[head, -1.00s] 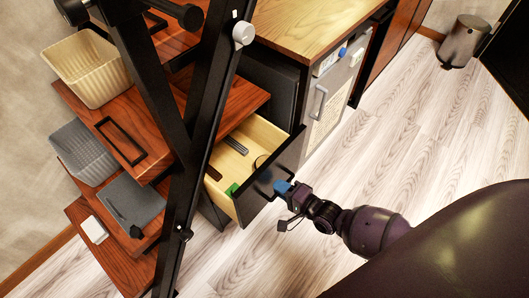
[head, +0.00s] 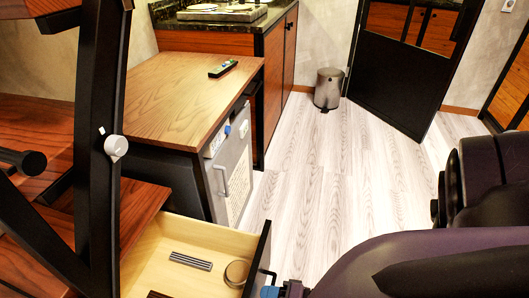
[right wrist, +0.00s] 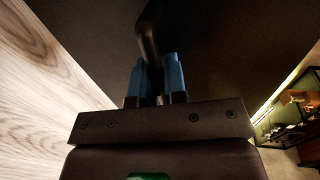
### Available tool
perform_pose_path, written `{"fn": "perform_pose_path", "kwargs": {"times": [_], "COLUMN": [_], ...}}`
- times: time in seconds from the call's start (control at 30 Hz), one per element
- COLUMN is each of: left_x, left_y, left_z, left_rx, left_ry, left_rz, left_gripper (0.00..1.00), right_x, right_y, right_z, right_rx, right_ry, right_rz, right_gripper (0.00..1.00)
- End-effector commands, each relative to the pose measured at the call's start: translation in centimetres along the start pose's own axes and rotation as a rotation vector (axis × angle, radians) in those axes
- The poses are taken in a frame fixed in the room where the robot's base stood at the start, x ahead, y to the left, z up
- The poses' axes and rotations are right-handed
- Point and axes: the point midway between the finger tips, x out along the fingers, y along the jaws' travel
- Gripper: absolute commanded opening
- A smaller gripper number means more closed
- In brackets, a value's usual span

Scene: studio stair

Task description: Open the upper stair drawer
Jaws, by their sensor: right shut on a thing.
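The stair drawer (head: 212,234) stands pulled out under a wooden step at the bottom of the head view. Its inside is pale wood, and its dark front (head: 258,258) faces right. My right gripper (head: 270,291) is at the drawer front, at the lower edge of the head view and mostly cut off. In the right wrist view, its blue fingers (right wrist: 158,75) are shut on the dark drawer handle (right wrist: 149,35), against the dark front panel. My left gripper is not in view.
The drawer holds a grey slotted object (head: 191,261) and a round brownish object (head: 237,273). A black stair frame (head: 98,210) rises at left. A wood-topped cabinet (head: 170,95) with a remote (head: 222,68) stands behind. A bin (head: 328,89) stands farther back. The floor (head: 320,170) right of the cabinet is clear.

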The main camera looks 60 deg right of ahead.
Motion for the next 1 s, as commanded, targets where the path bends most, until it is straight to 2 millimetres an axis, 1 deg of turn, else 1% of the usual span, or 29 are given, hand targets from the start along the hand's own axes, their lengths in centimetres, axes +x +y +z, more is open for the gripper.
{"fn": "perform_pose_path", "kwargs": {"times": [0.3,0.33,0.47,0.5,1.0], "left_x": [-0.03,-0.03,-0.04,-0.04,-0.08], "left_y": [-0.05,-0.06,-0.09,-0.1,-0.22], "left_z": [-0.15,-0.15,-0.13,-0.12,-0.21], "left_rx": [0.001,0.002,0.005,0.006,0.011], "left_ry": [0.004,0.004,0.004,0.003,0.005], "left_rz": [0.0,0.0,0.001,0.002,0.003], "left_gripper": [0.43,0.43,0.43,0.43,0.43], "right_x": [-0.03,-0.03,-0.02,-0.01,-0.05], "right_y": [-0.01,-0.01,-0.01,-0.01,-0.16], "right_z": [0.04,0.04,0.03,0.03,0.22], "right_rx": [0.0,0.0,0.0,0.0,0.0], "right_ry": [-0.001,-0.001,-0.001,0.0,-0.001], "right_rz": [0.0,0.0,0.0,0.0,0.0], "right_gripper": [0.0,0.15,0.35,0.37,0.37]}}
